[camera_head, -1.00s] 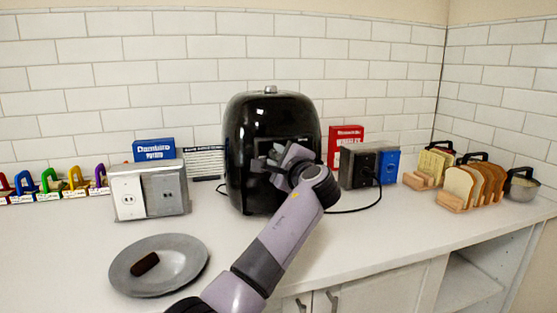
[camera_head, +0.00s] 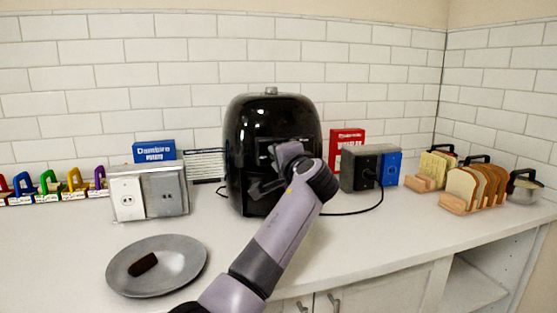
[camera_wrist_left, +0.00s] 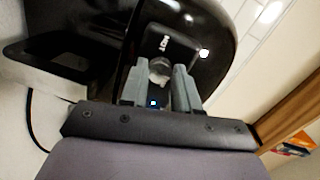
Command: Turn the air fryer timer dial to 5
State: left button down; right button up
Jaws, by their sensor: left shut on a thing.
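The black air fryer (camera_head: 250,120) stands on the counter against the tiled wall. My left gripper (camera_head: 263,169) is at its front panel, rolled so that one finger sits above the other in the head view. In the left wrist view, the gripper's two grey fingers (camera_wrist_left: 159,78) are on both sides of a small round timer dial (camera_wrist_left: 158,67) and shut on it. White lettering that seems to read "HOT" is on the panel beside the dial. The dial's pointer and numbers cannot be read. The dial is hidden behind the gripper in the head view.
A grey plate (camera_head: 190,272) with a dark item lies at the front left. Socket boxes (camera_head: 127,196) stand left of the fryer, and a black one (camera_head: 357,172) with a plugged cord stands right. Bread racks (camera_head: 455,207) are further right.

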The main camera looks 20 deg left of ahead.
pick_arm(q)
jog(key=shift+f, duration=0.1)
dwell(0.4)
jog(key=c, duration=0.8)
grip_release()
jog(key=v, duration=0.7)
jog(key=shift+s+d+b, duration=0.1)
jog(key=shift+b, duration=0.3)
